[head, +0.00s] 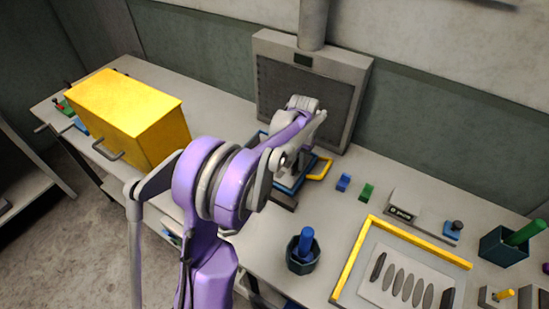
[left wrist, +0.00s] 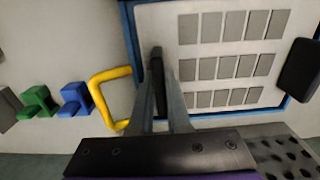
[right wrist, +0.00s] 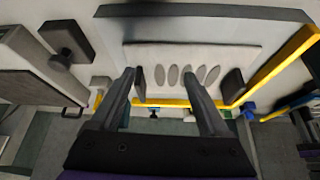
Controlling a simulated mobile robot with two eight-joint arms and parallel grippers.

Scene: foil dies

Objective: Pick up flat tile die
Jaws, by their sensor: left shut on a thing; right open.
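The flat tile die is a pale plate with rows of grey rectangular tiles (left wrist: 210,61) in the left wrist view. It has a dark grip (left wrist: 157,68) at one end and another dark grip (left wrist: 300,70) at the other. My left gripper (left wrist: 163,78) is shut on the nearer dark grip. A blue frame (left wrist: 133,35) with a yellow handle (left wrist: 97,95) borders the plate. In the head view my left arm hides most of the die. My right gripper (right wrist: 160,80) is open and empty, with its fingers before a plate with oval pieces.
The oval plate (head: 375,283) lies inside a yellow corner frame (head: 350,252) on the bench. A dark cup with a blue cylinder (head: 306,240), small blue (head: 344,182) and green blocks (head: 367,192) stand nearby. A yellow box (head: 130,115) is at left; a grey press panel (head: 305,95) stands behind.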

